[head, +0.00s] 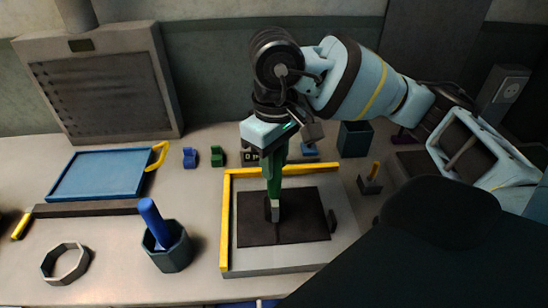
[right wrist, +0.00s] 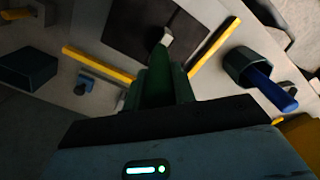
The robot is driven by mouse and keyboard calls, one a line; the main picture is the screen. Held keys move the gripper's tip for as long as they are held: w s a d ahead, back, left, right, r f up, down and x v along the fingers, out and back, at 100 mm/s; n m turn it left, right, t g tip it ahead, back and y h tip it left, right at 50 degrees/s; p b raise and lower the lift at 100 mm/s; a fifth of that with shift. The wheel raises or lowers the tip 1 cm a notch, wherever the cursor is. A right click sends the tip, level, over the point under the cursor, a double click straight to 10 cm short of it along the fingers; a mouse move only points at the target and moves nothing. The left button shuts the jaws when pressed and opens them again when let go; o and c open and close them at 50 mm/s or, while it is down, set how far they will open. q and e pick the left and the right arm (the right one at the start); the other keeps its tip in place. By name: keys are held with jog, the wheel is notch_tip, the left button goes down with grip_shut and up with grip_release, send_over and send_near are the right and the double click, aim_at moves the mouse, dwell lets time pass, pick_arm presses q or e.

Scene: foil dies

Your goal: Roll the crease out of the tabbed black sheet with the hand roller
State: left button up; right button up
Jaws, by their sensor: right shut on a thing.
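The black sheet (head: 305,212) lies flat on a pale board with yellow edge strips; it also shows in the right wrist view (right wrist: 130,30). A faint line runs down its middle below the roller. A small dark upright piece stands at its right edge, perhaps the tab. My right gripper (head: 274,160) is above the sheet, shut on the green handle of the hand roller (head: 274,186). The roller points down, its pale end over the sheet's left-middle part; I cannot tell whether it touches. The right wrist view shows the roller (right wrist: 160,75) reaching toward the sheet. My left gripper is not in view.
A blue tool stands in a dark octagonal cup (head: 168,252) left of the board (head: 350,232). A grey ring (head: 66,264), a blue tray (head: 98,176) and a yellow-handled tool lie further left. Small blue and green blocks and a dark bin (head: 355,139) stand behind.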

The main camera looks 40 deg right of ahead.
jog(key=shift+a, duration=0.1)
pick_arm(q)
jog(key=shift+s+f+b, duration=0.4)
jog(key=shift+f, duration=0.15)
pick_arm(e)
jog(key=w+a, duration=0.2)
jog(key=a, duration=0.1)
jog(key=shift+w+a, duration=0.2)
jog(key=shift+a, duration=0.1)
